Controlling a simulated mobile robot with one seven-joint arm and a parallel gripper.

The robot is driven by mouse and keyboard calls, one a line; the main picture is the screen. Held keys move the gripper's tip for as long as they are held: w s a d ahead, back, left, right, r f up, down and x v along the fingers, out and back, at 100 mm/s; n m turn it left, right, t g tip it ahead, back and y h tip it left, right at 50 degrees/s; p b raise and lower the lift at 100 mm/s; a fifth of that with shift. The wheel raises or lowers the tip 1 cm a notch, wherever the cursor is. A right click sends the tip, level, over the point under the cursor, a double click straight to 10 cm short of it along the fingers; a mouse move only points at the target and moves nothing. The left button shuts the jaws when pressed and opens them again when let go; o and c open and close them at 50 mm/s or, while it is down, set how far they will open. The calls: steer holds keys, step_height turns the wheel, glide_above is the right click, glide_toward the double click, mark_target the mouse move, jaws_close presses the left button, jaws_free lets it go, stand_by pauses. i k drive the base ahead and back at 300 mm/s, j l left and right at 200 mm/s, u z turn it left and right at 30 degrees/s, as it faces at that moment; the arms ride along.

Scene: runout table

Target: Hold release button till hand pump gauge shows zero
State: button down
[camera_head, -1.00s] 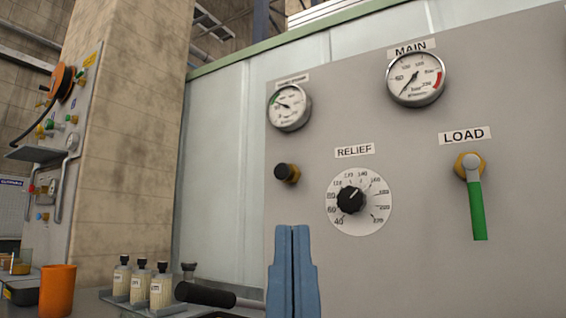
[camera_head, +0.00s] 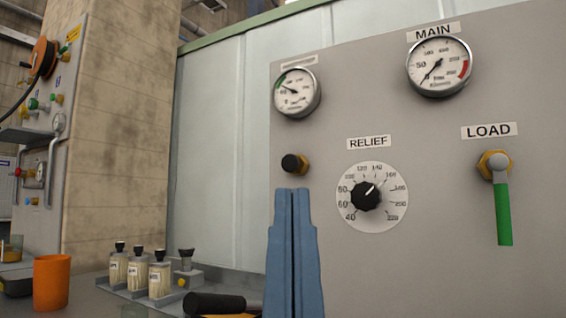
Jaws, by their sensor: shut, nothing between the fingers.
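The small round gauge (camera_head: 297,93) is at the upper left of the grey panel, under a label too small to read. Its needle points to the upper left, and the exact reading is unclear. A black button (camera_head: 290,163) in a brass collar sits below this gauge. My blue gripper (camera_head: 292,192) is shut and empty, pointing up. Its tips show just below the button in the picture, and I see no contact. How far they are from the panel is hard to tell.
The panel also holds the MAIN gauge (camera_head: 439,66), the RELIEF dial (camera_head: 372,197) and the green LOAD lever (camera_head: 503,212), which hangs down.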

mark_target(289, 164)
steer(key=i+j+z, duration=0.1)
steer(key=j, duration=0.3)
steer(key=i+j+z, duration=0.1)
steer(key=j, duration=0.25)
steer(key=i+j+z, duration=0.1)
steer(key=i+j, duration=0.15)
steer(key=j, duration=0.15)
steer(key=i+j+z, duration=0.1)
steer(key=j, duration=0.3)
